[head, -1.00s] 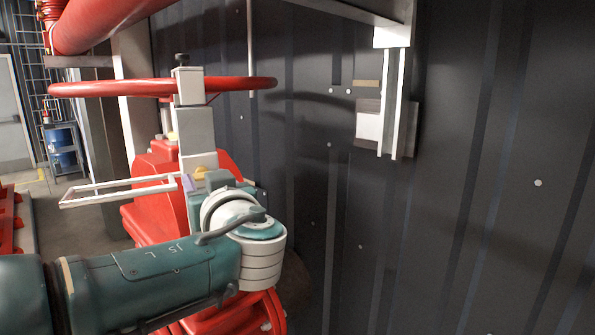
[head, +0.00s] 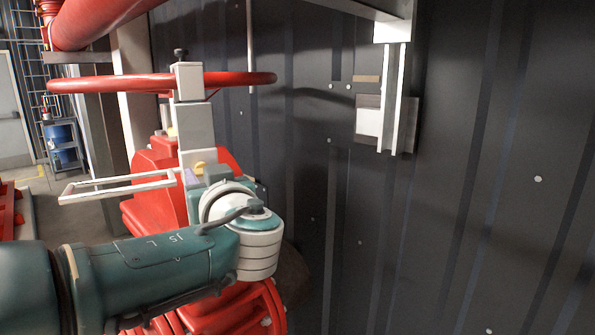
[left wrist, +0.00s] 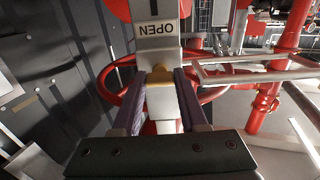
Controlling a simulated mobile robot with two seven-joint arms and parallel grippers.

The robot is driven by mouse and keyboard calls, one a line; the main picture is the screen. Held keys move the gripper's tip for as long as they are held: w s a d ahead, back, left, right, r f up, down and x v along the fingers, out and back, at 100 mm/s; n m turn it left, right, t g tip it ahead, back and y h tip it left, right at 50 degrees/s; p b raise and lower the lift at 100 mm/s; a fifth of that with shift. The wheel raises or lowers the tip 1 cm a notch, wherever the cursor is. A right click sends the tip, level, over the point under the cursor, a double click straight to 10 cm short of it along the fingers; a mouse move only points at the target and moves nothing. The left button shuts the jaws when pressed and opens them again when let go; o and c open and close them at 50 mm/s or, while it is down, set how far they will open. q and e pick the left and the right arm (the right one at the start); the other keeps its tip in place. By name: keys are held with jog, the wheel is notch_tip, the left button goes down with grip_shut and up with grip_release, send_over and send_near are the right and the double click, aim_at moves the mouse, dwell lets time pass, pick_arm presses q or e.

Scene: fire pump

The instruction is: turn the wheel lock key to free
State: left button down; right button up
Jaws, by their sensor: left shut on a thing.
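The wheel lock key (left wrist: 160,76) is a small yellow-brass piece on the front of a pale lock post (head: 195,130), also visible at the head view's post as a yellow bit (head: 200,167). The red handwheel (head: 110,84) runs through the top of the post. In the left wrist view my left gripper (left wrist: 161,92) has its two dark fingers on either side of the key and is shut on it. In the head view my own wrist hides most of the fingers. My right gripper is not in view.
A white rectangular frame (head: 118,188) juts left from the post, close to my left gripper. The red pump body (head: 152,218) stands behind my arm. A dark ribbed wall (head: 455,190) fills the right side, with a steel bracket (head: 393,95) on it.

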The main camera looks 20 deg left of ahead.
pick_arm(q)
jog(key=shift+r+m+b, duration=0.15)
jog(key=shift+m+b, duration=3.1)
jog(key=shift+m, duration=5.65)
jog(key=c, duration=0.7)
grip_release()
jog(key=shift+s, duration=0.1)
